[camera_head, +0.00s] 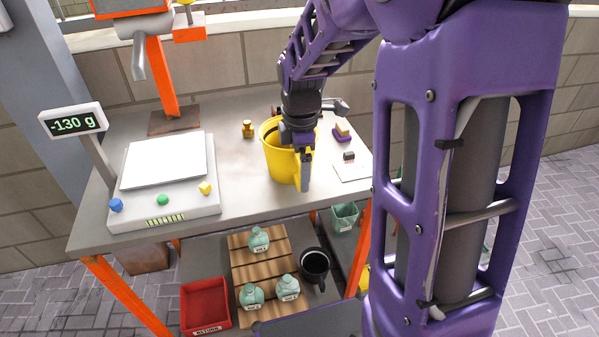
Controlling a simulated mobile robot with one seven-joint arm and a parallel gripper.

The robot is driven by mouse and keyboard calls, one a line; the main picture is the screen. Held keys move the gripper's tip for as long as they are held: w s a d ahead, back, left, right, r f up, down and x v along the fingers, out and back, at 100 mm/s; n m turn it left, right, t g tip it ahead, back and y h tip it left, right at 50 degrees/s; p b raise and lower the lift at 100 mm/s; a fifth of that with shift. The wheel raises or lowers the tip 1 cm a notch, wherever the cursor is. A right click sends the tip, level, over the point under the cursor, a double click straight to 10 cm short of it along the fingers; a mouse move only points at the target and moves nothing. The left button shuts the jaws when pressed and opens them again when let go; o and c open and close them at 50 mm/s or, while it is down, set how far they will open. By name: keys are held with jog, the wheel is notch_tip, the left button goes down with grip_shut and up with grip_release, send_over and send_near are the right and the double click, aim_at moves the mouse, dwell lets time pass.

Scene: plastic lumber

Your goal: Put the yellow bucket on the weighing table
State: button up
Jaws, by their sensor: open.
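The yellow bucket (275,158) stands upright on the grey table, right of its middle. My gripper (304,178) points down at the bucket's right side, in front of its rim. The jaws are open. My arm and gripper hide part of the bucket's rim and right wall, and I cannot tell whether a finger is inside it. The weighing table (166,160) is a scale with a white plate at the left of the same table, with the plate empty. Its display (73,122) reads -130 g.
A small amber bottle (248,129) stands behind the bucket's left. The table between scale and bucket is clear. An orange post (162,78) rises behind the scale. A lower shelf holds jars and a red bin (205,305).

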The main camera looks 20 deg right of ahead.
jog(key=r, duration=0.3)
jog(key=r+p, duration=0.1)
jog(key=r, duration=0.5)
jog(key=shift+s, duration=0.4)
